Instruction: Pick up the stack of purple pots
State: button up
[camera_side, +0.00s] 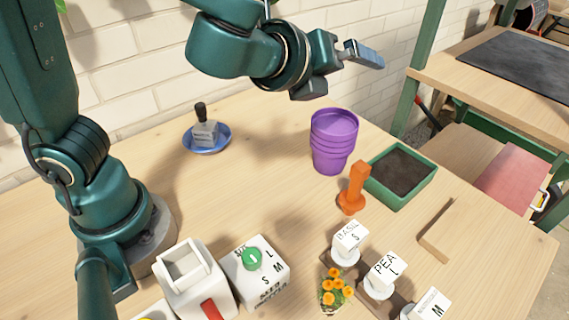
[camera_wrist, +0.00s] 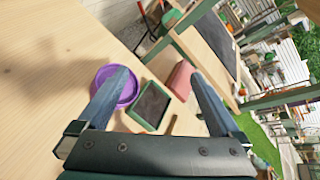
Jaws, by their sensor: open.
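The stack of purple pots (camera_side: 334,140) stands upright on the wooden table, several pots nested, at the right of centre in the side view. In the wrist view the purple stack (camera_wrist: 127,93) shows from above, partly hidden behind the left finger. My gripper (camera_side: 362,55) is above the stack and slightly to its right in the side view, apart from it. In the wrist view my gripper (camera_wrist: 160,82) has its two fingers spread wide, with nothing held between them.
A green tray of dark soil (camera_side: 428,184) stands close right of the stack. An orange tool (camera_side: 353,188) stands just in front. A blue saucer (camera_side: 226,146) holds a grey block. Labelled blocks (camera_side: 384,270), a flower pot (camera_side: 336,290) and a dial box (camera_side: 256,272) are nearer.

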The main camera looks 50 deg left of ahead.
aim_at(324, 159)
jog(key=s+f+m+y, duration=0.1)
jog(key=f, duration=0.4)
jog(key=f+m, duration=0.1)
jog(key=f, duration=0.5)
jog(key=s+f+m+y, duration=0.1)
jog(key=f, duration=0.4)
jog(key=shift+s+a+f+m+y, duration=0.15)
jog(key=shift+s+a+m+y, duration=0.15)
jog(key=shift+s, duration=0.05)
jog(key=shift+w+f, duration=0.2)
jog(key=shift+f, duration=0.25)
jog(key=shift+x, duration=3.55)
jog(key=c, duration=1.2)
jog(key=shift+r, duration=0.1)
jog(key=shift+r, duration=0.15)
